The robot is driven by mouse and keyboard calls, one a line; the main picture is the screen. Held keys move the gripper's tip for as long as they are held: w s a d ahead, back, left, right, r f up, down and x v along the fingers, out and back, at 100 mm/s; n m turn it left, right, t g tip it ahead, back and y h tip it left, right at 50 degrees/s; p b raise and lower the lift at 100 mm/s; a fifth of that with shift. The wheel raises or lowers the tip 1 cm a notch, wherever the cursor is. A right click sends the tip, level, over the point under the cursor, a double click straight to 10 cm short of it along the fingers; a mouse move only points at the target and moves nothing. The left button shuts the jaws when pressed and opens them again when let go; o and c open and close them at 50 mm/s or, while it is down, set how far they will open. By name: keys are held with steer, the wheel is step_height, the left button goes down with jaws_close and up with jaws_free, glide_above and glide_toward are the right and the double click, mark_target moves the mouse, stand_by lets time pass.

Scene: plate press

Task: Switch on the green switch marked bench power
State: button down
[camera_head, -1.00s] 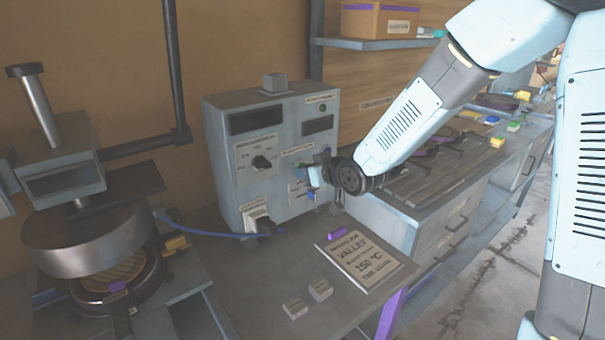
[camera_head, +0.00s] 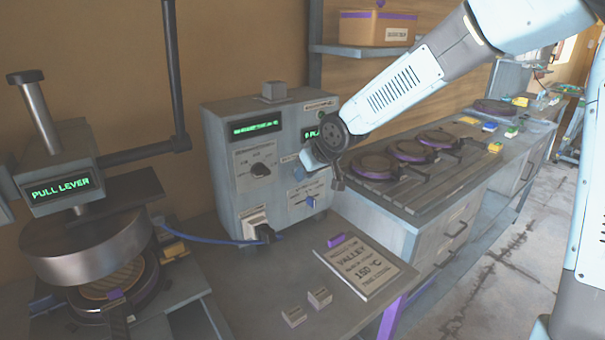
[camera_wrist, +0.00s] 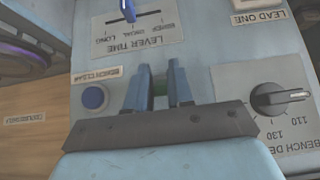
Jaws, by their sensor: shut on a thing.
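The green switch (camera_wrist: 161,102) shows as a small green patch between my fingers in the wrist view, on the face of a grey control box (camera_head: 228,182). My gripper (camera_wrist: 161,78) is shut on it, with the fingers hiding most of it. In the head view my gripper (camera_head: 307,158) is against the upper right part of the box face, and the switch and its label are hidden there. The box's display (camera_head: 256,126) is lit with green text. The press display (camera_head: 62,189) is lit and reads PULL LEVER.
A blue bench clear button (camera_wrist: 93,97), a dial (camera_wrist: 272,98) and a blue lever time slider (camera_wrist: 128,10) surround the switch. A plug with a blue cable (camera_head: 264,233) sits at the box's lower front. A recipe card (camera_head: 364,270) lies on the bench. Round plates (camera_head: 375,166) stand right.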

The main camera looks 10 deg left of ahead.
steer(key=shift+w+r, duration=0.15)
steer(key=shift+w, duration=0.05)
steer(key=c, duration=1.1)
jaws_free()
steer(key=shift+s, duration=0.1)
steer(key=v, duration=1)
steer(key=shift+d, duration=0.1)
steer(key=shift+v, duration=1.65)
stand_by(0.4)
steer(key=shift+s, duration=0.1)
